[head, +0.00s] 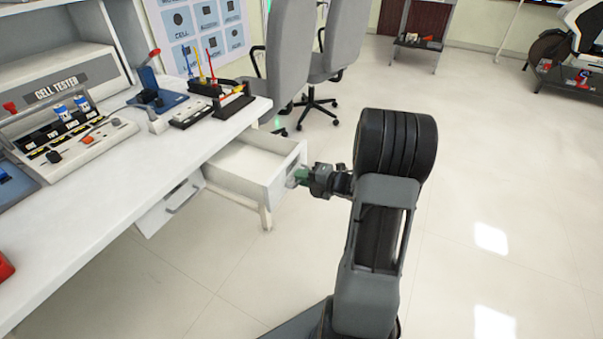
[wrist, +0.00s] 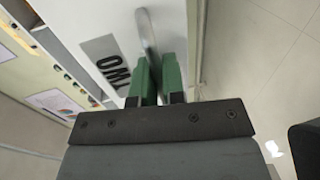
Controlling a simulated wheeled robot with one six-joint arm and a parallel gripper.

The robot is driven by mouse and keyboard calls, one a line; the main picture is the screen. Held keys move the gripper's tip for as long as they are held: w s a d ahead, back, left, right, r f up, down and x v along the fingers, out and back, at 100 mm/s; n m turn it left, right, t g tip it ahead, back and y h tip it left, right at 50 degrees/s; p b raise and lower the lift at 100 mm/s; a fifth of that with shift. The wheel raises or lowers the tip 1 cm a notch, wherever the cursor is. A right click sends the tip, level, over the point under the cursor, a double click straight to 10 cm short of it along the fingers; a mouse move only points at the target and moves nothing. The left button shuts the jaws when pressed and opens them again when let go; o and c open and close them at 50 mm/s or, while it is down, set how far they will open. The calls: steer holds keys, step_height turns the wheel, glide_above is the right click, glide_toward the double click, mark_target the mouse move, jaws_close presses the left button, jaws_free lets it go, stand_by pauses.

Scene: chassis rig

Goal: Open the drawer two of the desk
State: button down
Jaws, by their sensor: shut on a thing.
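The drawer two (head: 246,163) of the white desk (head: 95,222) stands pulled out, and its empty-looking inside shows in the head view. Its front, with a "TWO" label (wrist: 108,62), shows in the wrist view. My gripper (head: 300,177) is at the drawer's front. In the wrist view, my gripper (wrist: 151,82) has its green fingers shut on the drawer's metal handle (wrist: 147,32). The gripped part of the handle is hidden between the fingers.
Another closed drawer (head: 168,208) with a handle is to the left under the desk. Grey office chairs (head: 288,55) stand behind the open drawer. A cell tester (head: 68,135) and tools sit on the desktop.

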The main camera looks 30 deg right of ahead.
steer(key=shift+s, duration=0.1)
steer(key=c, duration=1.5)
jaws_free()
steer(key=shift+c, duration=0.2)
steer(key=shift+d, duration=0.1)
steer(key=p+v, duration=0.3)
steer(key=v, duration=1)
steer(key=shift+s+d, duration=0.2)
steer(key=shift+s, duration=0.1)
steer(key=shift+r, duration=0.1)
